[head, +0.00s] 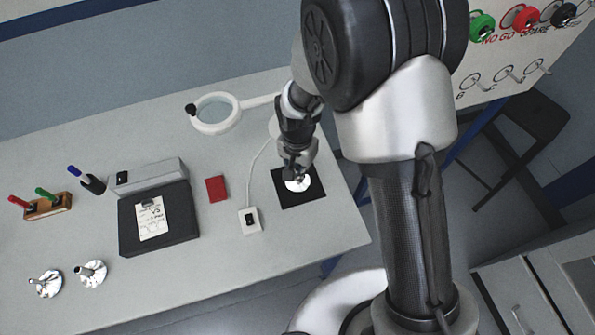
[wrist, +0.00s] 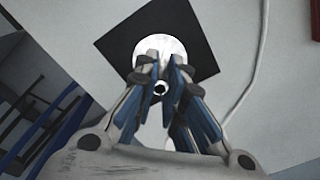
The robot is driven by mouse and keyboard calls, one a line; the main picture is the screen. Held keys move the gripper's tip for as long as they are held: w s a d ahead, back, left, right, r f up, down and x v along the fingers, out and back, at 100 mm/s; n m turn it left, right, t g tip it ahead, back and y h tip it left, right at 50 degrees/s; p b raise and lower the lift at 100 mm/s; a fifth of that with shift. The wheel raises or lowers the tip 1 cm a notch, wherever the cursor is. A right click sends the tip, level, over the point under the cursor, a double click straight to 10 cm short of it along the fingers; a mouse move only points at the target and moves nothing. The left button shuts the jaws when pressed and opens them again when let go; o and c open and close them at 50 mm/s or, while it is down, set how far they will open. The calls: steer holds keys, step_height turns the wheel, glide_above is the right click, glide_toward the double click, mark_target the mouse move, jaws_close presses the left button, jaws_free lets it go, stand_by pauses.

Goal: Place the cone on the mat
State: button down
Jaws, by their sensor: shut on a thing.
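The black square mat (head: 283,181) lies near the right end of the table. It also shows in the wrist view (wrist: 197,33). A shiny silver round part, which I take to be the cone (head: 298,184), is over the mat; in the wrist view its pale disc (wrist: 165,47) shows beyond my fingertips. My gripper (head: 294,171) is shut on its upper part, and in the wrist view the fingers (wrist: 162,85) close around a small round top. The fingers hide part of the cone. I cannot tell whether its base touches the mat.
A white switch box (head: 250,220) with a cable and a red block (head: 216,188) lie left of the mat. A magnifier lamp (head: 214,113) stands behind. A dark scale (head: 158,220) and two silver parts (head: 92,273) are farther left. The table's right edge is close.

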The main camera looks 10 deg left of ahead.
steer(key=c, duration=1.7)
jaws_free()
steer(key=shift+f, duration=0.2)
step_height(320, 180, up, 12)
steer(key=p, duration=0.3)
steer(key=shift+r, duration=0.15)
steer(key=shift+r, duration=0.1)
